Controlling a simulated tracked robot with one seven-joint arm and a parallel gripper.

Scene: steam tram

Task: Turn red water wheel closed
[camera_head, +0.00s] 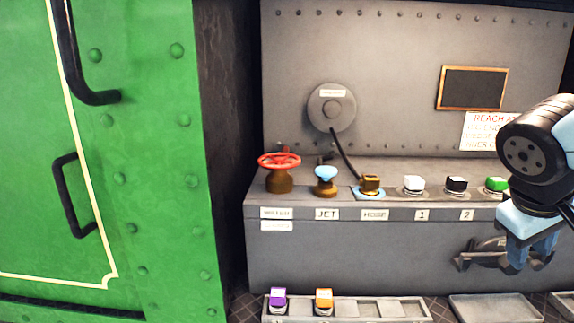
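The red water wheel (279,160) is a red spoked handwheel lying flat on top of a brass-brown valve body (279,182), at the left end of the grey ledge. The picture does not show whether its valve is open or closed. My gripper (531,262) is at the right edge, pointing down in front of the ledge's front face. It is light blue, its fingers look apart, and I see nothing between them. It is far to the right of the red wheel and not touching it.
A blue-topped jet valve (325,178), a brass hose fitting (370,184) and white, black and green-topped items stand along the ledge (340,245). A green riveted wall (130,190) with black handles is left. Below, a tray (400,309) holds purple and orange-topped items.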

